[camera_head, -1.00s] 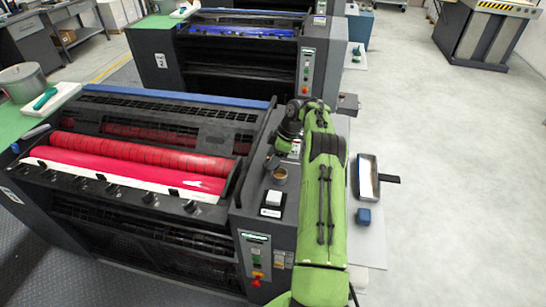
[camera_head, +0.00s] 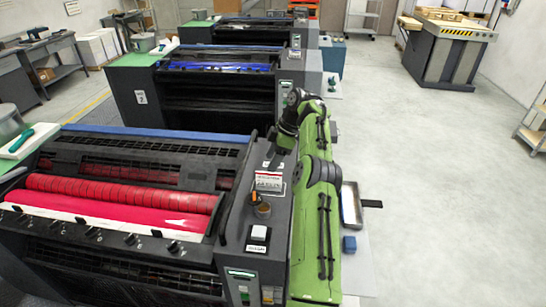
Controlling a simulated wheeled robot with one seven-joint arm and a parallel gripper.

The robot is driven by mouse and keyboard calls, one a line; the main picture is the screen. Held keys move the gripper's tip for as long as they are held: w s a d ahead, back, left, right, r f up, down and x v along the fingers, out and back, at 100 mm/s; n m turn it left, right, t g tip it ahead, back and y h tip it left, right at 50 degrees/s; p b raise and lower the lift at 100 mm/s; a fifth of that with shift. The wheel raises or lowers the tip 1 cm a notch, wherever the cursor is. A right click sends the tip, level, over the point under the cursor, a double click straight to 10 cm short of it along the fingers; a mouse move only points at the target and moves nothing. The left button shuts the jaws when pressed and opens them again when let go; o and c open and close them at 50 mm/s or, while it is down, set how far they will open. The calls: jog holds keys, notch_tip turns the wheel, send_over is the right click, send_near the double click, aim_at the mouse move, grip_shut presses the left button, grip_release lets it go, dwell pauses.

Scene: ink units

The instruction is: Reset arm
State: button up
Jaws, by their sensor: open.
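My green arm (camera_head: 325,165) reaches forward along the right side of the nearest press (camera_head: 150,150) and folds back at a dark wrist. My gripper (camera_head: 274,157) is dark and points down over the press's right end housing, just behind a small white and red label card. It is open, with nothing seen in it. Its fingers are small and hard to tell from the dark housing, so I cannot tell how far it is above the surface.
More presses stand behind. The grey floor (camera_head: 440,170) at right is clear.

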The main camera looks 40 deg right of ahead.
dwell(0.4)
jog(key=w+a+r+h+b, duration=0.1)
jog(key=w+a+r, duration=0.15)
jog(key=a, duration=0.35)
jog(key=w+a+r+b, duration=0.1)
jog(key=a+r, duration=0.3)
jog(key=a, duration=0.1)
jog(key=s+a+r+m+h+b, duration=0.1)
jog(key=s+a+r+m+b, duration=0.15)
jog(key=a, duration=0.55)
jog(key=s+a+r+m+h+b, duration=0.1)
jog(key=s+a+r, duration=0.15)
jog(key=a, duration=0.55)
jog(key=s+a+f+m+t+h+b, duration=0.1)
jog(key=s+a+m, duration=0.15)
jog(key=s, duration=0.45)
jog(key=s+a+f+m+b, duration=0.1)
jog(key=s+a, duration=0.3)
jog(key=s, duration=0.3)
jog(key=s+a+f+m+t+b, duration=0.1)
jog(key=s+a+f+m, duration=0.1)
jog(key=s+f, duration=0.6)
jog(key=s, duration=0.3)
jog(key=shift+m+t, duration=0.3)
jog(key=shift+m, duration=0.1)
jog(key=shift+d+r, duration=0.1)
jog(key=shift+d, duration=0.05)
